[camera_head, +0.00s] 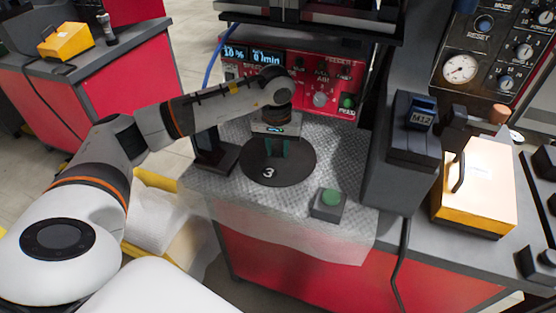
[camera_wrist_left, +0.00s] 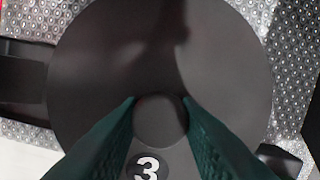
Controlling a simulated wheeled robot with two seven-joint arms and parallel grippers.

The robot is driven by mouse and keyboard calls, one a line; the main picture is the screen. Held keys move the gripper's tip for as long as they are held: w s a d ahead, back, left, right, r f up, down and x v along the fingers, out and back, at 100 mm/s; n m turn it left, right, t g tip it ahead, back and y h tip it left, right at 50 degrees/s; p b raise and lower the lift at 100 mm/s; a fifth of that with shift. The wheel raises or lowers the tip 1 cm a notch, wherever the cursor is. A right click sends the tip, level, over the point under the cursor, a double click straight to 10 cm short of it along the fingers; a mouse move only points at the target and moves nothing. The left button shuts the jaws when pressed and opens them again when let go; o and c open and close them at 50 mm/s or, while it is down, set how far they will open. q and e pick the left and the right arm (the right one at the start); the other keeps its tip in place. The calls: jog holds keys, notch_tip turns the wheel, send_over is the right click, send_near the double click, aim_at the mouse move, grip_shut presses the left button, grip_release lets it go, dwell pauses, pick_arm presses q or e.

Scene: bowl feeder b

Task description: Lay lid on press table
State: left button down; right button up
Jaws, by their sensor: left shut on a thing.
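The lid (camera_head: 300,170) is a dark round disc with a white 3 and a round knob (camera_wrist_left: 160,126) in its middle. My left gripper (camera_head: 276,152) points down over the lid, its green fingers shut on the knob from both sides. In the left wrist view the lid (camera_wrist_left: 95,65) fills most of the picture. The press table (camera_head: 225,187) has a studded metal top, which lies under the lid. I cannot tell whether the lid touches the table top or hangs just above it. My right gripper is not in view.
A green push button (camera_head: 331,198) stands in front of the lid. A dark stand (camera_head: 212,158) is close at its left. The red feeder panel (camera_head: 325,85) is behind. A grey housing (camera_head: 402,165) and a yellow-edged box (camera_head: 474,187) stand at the right.

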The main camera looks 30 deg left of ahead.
aim_at(278, 157)
pick_arm(q)
jog(key=shift+f, duration=0.75)
notch_tip(278, 157, down, 2)
jog(key=shift+f, duration=0.2)
jog(key=shift+w+f, duration=0.1)
jog(key=shift+f, duration=0.35)
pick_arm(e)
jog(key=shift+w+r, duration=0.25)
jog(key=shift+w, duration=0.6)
pick_arm(q)
jog(key=c, duration=1.5)
grip_release()
jog(key=shift+f, duration=0.1)
jog(key=o, duration=0.4)
jog(key=shift+o, duration=0.2)
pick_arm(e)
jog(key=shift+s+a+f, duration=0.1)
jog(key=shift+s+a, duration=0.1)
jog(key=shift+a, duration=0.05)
